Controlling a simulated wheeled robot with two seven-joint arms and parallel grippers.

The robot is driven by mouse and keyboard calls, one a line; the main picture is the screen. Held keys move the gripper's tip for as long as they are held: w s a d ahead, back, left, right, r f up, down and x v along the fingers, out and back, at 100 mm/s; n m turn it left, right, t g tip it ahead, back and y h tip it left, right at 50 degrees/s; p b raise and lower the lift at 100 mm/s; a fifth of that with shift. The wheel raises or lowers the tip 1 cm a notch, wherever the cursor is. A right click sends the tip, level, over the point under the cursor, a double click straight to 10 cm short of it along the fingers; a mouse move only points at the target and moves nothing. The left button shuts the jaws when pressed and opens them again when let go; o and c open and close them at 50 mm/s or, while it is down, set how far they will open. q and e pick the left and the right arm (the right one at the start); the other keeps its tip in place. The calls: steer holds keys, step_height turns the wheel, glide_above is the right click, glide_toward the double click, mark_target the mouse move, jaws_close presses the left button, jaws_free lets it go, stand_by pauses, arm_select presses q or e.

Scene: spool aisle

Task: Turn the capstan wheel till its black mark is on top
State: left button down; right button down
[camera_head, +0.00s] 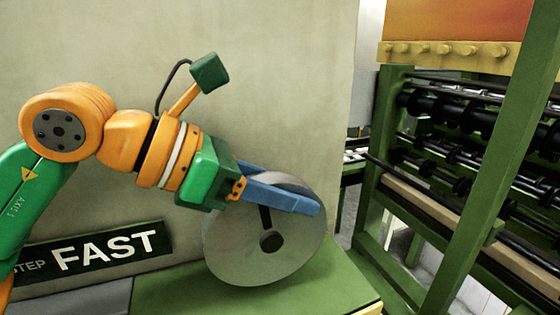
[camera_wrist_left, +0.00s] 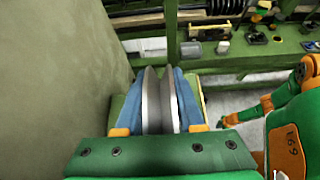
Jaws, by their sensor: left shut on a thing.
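The capstan wheel (camera_head: 245,255) is a grey disc on the side of a pale machine body, with a dark hub at its centre. Its black mark (camera_head: 265,216) runs from near the hub upward, leaning slightly left; its upper end is hidden behind my finger. My left gripper (camera_head: 312,203) is shut on the wheel, its blue fingers across the upper part. In the left wrist view the wheel (camera_wrist_left: 151,100) shows edge-on between the two fingers. An orange and green arm, seemingly my right, shows at the right of that view; its gripper is too small to read.
A FAST sign (camera_head: 110,248) is on the wall left of the wheel. A green ledge (camera_head: 190,292) lies below the wheel. A green rack (camera_head: 378,215) with dark rollers stands at the right. Small items lie on a green bench (camera_wrist_left: 275,48) in the wrist view.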

mark_target(264, 179)
arm_select(q)
steer(key=shift+w+d+f+y+p, duration=0.15)
steer(key=shift+d+y+p, duration=0.1)
steer(key=shift+y+p, duration=0.35)
steer(key=c, duration=0.5)
jaws_free()
steer(key=b+v, duration=0.1)
steer(key=v, duration=0.6)
steer(key=shift+a, duration=0.1)
